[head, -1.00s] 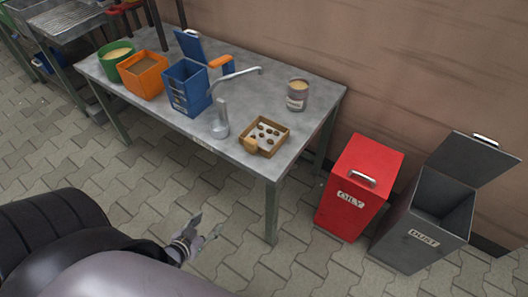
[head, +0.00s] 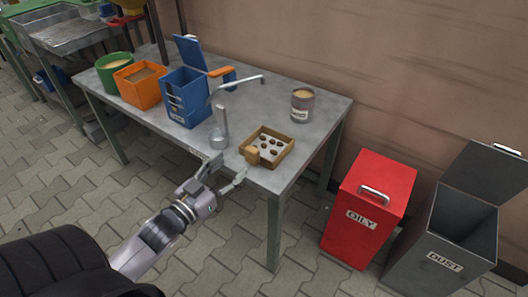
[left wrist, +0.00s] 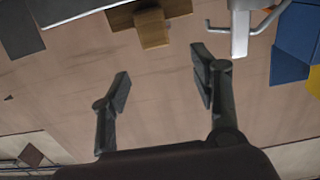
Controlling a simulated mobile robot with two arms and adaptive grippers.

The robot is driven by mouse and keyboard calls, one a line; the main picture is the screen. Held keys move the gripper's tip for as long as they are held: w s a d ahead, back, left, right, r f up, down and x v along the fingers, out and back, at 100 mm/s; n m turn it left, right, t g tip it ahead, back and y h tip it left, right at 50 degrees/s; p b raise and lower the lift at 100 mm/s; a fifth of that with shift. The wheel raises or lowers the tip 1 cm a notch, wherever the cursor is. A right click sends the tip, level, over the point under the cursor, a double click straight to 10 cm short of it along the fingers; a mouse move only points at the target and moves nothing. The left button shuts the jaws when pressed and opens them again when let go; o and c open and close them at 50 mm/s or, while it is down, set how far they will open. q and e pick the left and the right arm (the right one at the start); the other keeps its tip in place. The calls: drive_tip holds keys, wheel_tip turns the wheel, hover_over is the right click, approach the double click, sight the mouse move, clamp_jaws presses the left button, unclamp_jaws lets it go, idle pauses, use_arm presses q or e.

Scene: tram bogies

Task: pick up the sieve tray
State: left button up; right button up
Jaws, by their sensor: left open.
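The sieve tray (head: 282,158) is a small square wooden tray with several dark lumps on a pale bottom and a wooden block grip at its near left corner. It lies near the front edge of the grey metal table (head: 255,98). My left gripper (head: 228,171) is open and empty, just off the table's front edge, to the left of and nearer than the tray. In the left wrist view my gripper (left wrist: 163,82) has its fingers spread, with the tray's underside and block grip (left wrist: 152,28) beyond them at the top. My right gripper is not in view.
A metal stand with a bent arm (head: 219,135) stands close left of the tray. Blue (head: 186,98), orange (head: 139,86) and green (head: 114,68) containers are further left. A grey can (head: 302,105) stands behind right. Red OILY (head: 365,215) and grey DUST (head: 440,245) bins are on the floor.

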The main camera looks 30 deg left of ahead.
sight(249, 153)
use_arm(q)
drive_tip(key=w, duration=0.3)
drive_tip(key=w+b, duration=0.1)
drive_tip(key=w, duration=0.1)
drive_tip(key=w+d+f+b, duration=0.1)
drive_tip(key=w, duration=0.2)
drive_tip(key=shift+w, duration=0.35)
drive_tip(key=shift+w+d, duration=0.1)
drive_tip(key=shift+w, duration=0.35)
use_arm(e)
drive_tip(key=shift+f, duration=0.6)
use_arm(q)
drive_tip(key=shift+c, duration=0.2)
drive_tip(key=c, duration=1.2)
drive_tip(key=shift+c, duration=0.4)
drive_tip(key=shift+r, duration=0.15)
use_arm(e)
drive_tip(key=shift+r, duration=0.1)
